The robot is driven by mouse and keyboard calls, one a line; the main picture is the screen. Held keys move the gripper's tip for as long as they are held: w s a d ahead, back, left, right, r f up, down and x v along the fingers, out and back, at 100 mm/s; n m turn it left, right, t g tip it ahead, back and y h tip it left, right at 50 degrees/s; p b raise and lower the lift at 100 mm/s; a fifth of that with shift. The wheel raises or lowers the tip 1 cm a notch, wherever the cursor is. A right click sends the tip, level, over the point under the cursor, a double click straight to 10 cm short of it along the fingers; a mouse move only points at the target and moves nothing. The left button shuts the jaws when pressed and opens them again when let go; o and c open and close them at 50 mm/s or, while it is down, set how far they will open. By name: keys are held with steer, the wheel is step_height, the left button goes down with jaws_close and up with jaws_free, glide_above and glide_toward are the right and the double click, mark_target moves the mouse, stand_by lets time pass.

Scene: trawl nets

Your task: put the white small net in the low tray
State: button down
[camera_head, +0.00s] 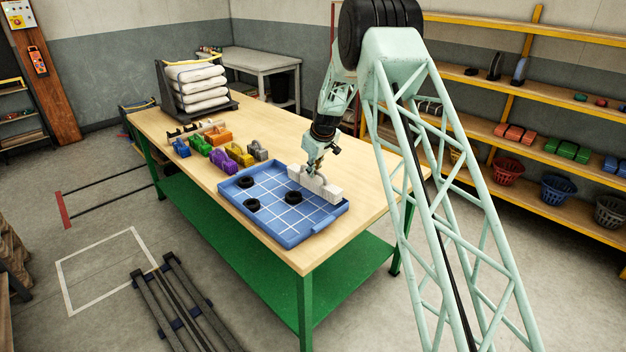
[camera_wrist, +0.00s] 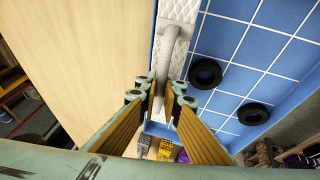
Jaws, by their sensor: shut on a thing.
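The white small net (camera_head: 330,189) is a long pale bundle with a raised grip, at the far right edge of the low tray. It also shows in the wrist view (camera_wrist: 181,12), running up from between the fingers. The low tray (camera_head: 318,228) is blue with a white grid and holds three black rings. My gripper (camera_head: 314,172) is shut on the net's raised grip. In the wrist view, its fingers (camera_wrist: 164,103) close on this grip along the tray's edge. I cannot tell whether the net touches the tray floor or hangs just above it.
Several coloured nets, among them a purple one (camera_head: 220,162) and an orange one (camera_head: 218,136), stand left of the tray. A rack of white bundles (camera_head: 200,88) stands at the table's far end. The wooden tabletop (camera_head: 290,127) behind the tray is clear.

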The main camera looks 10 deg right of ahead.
mark_target(313, 179)
steer(key=shift+f, duration=1.85)
steer(key=shift+f+b, duration=0.15)
steer(key=shift+b, duration=0.2)
steer(key=c, duration=2.8)
jaws_free()
steer(key=shift+r, duration=0.3)
steer(key=shift+p+v, duration=0.5)
steer(key=shift+v, duration=5.35)
steer(key=shift+d, duration=0.1)
